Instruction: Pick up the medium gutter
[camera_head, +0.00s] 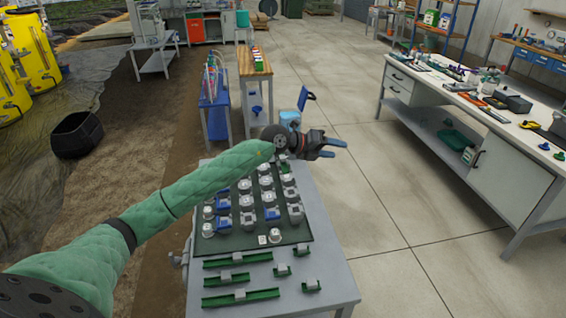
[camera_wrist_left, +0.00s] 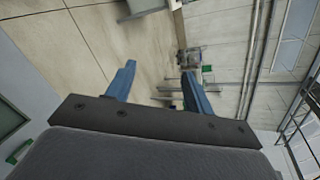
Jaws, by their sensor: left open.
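Three green gutters lie on the front of the grey table in the head view: a long one nearest the front edge (camera_head: 262,295), a shorter one behind it (camera_head: 213,281), and another fairly long one (camera_head: 258,257) by the dark mat. I cannot tell surely which is the medium gutter; the rear one looks between the others in length. My left gripper (camera_head: 338,148) is open and empty, above and beyond the table's far right part, well away from the gutters. Its blue fingers stand apart in the left wrist view (camera_wrist_left: 157,75). My right gripper is not in view.
The dark mat (camera_head: 240,240) holds rows of grey and blue fittings, partly behind my left arm. A white workbench (camera_head: 520,150) with tools stands at right. Open floor (camera_head: 400,220) lies between.

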